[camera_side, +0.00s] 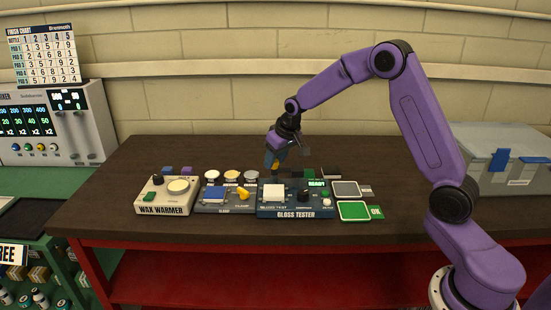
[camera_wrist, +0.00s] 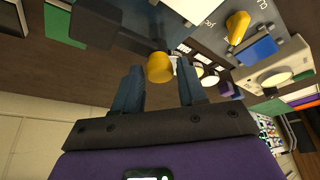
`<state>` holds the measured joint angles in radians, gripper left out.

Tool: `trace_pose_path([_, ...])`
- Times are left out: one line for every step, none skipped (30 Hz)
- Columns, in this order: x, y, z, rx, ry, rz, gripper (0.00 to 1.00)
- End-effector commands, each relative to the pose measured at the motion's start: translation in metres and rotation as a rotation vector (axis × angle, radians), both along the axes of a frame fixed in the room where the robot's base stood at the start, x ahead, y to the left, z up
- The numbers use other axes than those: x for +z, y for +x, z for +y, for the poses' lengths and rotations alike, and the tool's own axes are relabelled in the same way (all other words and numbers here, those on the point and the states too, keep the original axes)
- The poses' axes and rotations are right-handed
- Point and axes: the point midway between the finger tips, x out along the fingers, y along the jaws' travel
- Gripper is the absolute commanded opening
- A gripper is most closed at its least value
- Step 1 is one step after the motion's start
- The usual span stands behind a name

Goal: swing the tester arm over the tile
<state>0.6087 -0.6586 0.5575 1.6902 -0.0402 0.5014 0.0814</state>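The gloss tester (camera_side: 297,212) is a dark blue unit on the bench, with a white tile (camera_side: 274,191) on its left part and a dark knob to the right. Its display reads READY. My gripper (camera_side: 276,164) is just behind the tester, pointing down. A yellow round knob shows by its fingers; in the wrist view this knob (camera_wrist: 160,67) lies between or just beyond the fingertips (camera_wrist: 161,72). The fingers look spread, with narrow gaps beside the knob. A dark grey bar beside the knob may be the tester arm (camera_wrist: 105,22); in the side view my gripper mostly hides it.
Left of the tester are a clamp unit with a blue block (camera_side: 214,195) and yellow lever, then the wax warmer (camera_side: 165,197). Round tins stand behind. A grey pad (camera_side: 346,189) and green OK pad (camera_side: 361,211) lie right. A grey bin (camera_side: 508,160) stands far right.

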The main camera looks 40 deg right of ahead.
Motion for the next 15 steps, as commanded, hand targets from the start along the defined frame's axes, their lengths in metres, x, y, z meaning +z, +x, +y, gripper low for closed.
trace_pose_path([0.0001,0.0000,0.0000,0.000,0.000,0.000,0.23])
trace_pose_path([0.0001,0.0000,0.0000,0.000,0.000,0.000,0.14])
trace_pose_path([0.0002,-0.0001,0.0000,0.000,0.000,0.000,0.00])
trace_pose_path([0.0002,-0.0001,0.0000,0.000,0.000,0.000,0.00])
trace_pose_path([0.0002,-0.0001,0.0000,0.000,0.000,0.000,0.00])
trace_pose_path([0.0002,-0.0001,0.0000,0.000,0.000,0.000,0.00])
trace_pose_path([0.0003,-0.0001,0.0000,0.000,0.000,0.000,0.00])
trace_pose_path([0.0003,-0.0001,0.0001,-0.001,0.000,0.000,0.00])
trace_pose_path([0.0003,-0.0001,0.0001,-0.003,0.000,0.000,0.00])
trace_pose_path([0.0003,-0.0001,0.0002,-0.006,0.000,0.000,0.00])
trace_pose_path([0.0004,-0.0002,0.0003,-0.010,0.000,0.000,0.00])
trace_pose_path([0.0005,-0.0001,0.0005,-0.017,0.001,0.000,0.00])
trace_pose_path([0.0005,-0.0001,0.0008,-0.023,0.000,0.000,0.00])
trace_pose_path([0.0006,0.0000,0.0010,-0.030,0.000,0.000,0.00])
trace_pose_path([0.0007,0.0000,0.0010,-0.044,0.000,0.000,0.00])
